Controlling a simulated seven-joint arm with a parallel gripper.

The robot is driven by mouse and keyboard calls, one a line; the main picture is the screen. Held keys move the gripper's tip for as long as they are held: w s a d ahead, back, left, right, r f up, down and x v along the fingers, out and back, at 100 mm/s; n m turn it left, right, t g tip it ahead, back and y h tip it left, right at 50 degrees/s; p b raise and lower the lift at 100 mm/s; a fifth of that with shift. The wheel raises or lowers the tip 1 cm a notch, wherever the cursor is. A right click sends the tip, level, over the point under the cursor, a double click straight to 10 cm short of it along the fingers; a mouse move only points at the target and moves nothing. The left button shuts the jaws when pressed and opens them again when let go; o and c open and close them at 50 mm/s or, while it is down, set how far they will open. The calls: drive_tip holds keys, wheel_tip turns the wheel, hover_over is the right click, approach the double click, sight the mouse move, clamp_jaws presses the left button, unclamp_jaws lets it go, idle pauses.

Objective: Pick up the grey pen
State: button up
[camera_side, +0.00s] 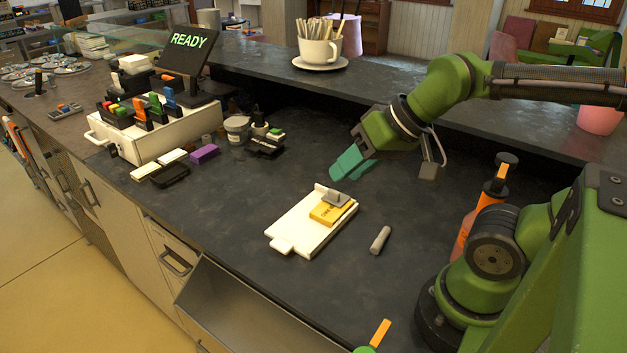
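A short, thick grey pen (380,240) lies on the dark counter (300,130), just right of a white clipboard. Nothing touches it. My gripper (346,172) has teal fingers and hangs above the counter, behind and a little left of the pen, well apart from it. The fingers overlap from this side, so I cannot tell whether there is a gap between them. No held object shows at the fingertips.
The white clipboard (296,228) carries a yellow pad (325,214) and a grey clip (336,199). An orange bottle (468,228) stands at right. A white cash drawer box (165,140) and small items are at left. An open drawer (250,310) is in front.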

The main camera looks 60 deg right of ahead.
drive_tip(key=shift+o, duration=1.3)
